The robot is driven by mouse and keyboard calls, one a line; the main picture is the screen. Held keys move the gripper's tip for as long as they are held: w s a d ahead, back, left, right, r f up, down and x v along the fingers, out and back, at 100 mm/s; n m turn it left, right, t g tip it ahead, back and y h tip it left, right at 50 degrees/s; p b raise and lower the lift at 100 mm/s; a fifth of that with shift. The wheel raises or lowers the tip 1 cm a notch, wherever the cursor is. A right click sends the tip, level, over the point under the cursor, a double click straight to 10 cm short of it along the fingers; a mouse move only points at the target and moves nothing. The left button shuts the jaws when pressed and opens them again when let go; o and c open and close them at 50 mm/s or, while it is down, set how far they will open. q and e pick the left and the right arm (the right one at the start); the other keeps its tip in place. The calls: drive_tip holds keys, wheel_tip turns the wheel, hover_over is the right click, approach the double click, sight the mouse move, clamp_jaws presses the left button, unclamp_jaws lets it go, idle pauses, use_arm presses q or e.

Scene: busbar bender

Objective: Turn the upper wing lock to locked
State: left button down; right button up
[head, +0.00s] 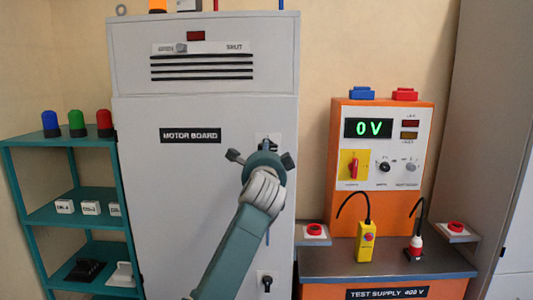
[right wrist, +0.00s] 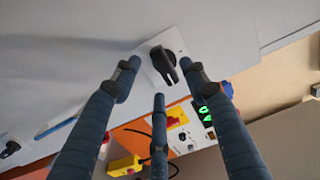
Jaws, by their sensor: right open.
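The upper wing lock is a black wing knob on a pale plate on the grey motor board cabinet (head: 165,220). In the right wrist view the knob (right wrist: 164,63) shows clearly, its wing slanted on the plate. In the head view my right gripper (head: 262,157) covers most of it; only part of its plate (head: 268,138) shows above the wrist. In the right wrist view my right gripper (right wrist: 159,76) is open, its fingers spread around the knob's position and holding nothing. I cannot tell how far the fingertips are from the door. My left gripper is not in view.
A lower wing lock (head: 265,282) is on the same door, below a blue handle (head: 267,236). The orange test supply (head: 385,212) stands close on the right. A teal shelf (head: 75,215) with lamps and small boxes stands on the left.

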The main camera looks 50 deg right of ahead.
drive_tip(key=v, duration=0.3)
drive_tip(key=shift+s+a, duration=0.3)
